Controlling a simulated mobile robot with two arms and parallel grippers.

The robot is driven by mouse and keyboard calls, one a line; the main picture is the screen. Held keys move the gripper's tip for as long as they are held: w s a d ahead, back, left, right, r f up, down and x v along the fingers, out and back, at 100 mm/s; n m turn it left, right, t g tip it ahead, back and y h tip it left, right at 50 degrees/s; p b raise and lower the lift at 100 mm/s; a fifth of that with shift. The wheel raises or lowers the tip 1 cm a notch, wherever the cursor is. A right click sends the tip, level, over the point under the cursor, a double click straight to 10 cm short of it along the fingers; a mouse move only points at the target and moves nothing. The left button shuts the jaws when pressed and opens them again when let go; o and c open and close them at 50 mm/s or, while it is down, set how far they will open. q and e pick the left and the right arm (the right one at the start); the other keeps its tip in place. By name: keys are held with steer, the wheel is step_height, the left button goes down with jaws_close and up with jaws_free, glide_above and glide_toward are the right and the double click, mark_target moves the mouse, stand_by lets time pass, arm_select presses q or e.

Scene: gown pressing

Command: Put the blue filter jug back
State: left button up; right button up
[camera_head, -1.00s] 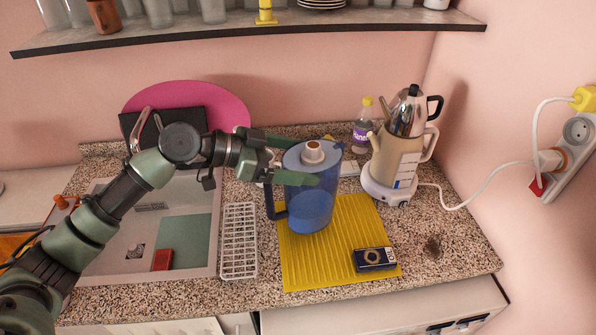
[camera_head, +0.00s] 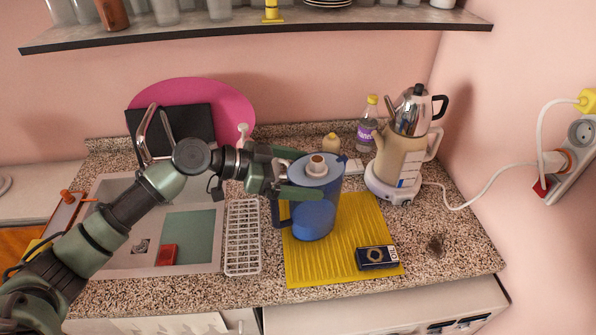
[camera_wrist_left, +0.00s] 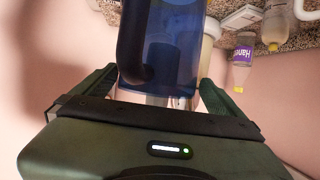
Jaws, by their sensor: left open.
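The blue filter jug (camera_head: 316,213) stands upright on the yellow ribbed mat (camera_head: 345,262), with a pale lid and a light brown knob. My left gripper (camera_head: 305,172) is open at the jug's upper part, with a green finger on the near side and the other partly hidden behind the lid. In the left wrist view, the jug (camera_wrist_left: 172,50) with its dark handle lies between the two spread fingers of the gripper (camera_wrist_left: 158,92). I cannot tell whether the fingers touch it. My right gripper is not in view.
A camera-like dark blue box (camera_head: 377,257) lies on the mat's front right. A kettle (camera_head: 399,160) on its base and a purple-labelled bottle (camera_head: 367,132) stand behind right. A white rack (camera_head: 243,238) and the sink (camera_head: 150,262) are left. A shelf (camera_head: 250,37) hangs above.

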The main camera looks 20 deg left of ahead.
arm_select(q)
steer(key=shift+r, duration=0.25)
steer(key=b+v, duration=0.4)
steer(key=v, duration=0.8)
steer(key=shift+f, duration=0.2)
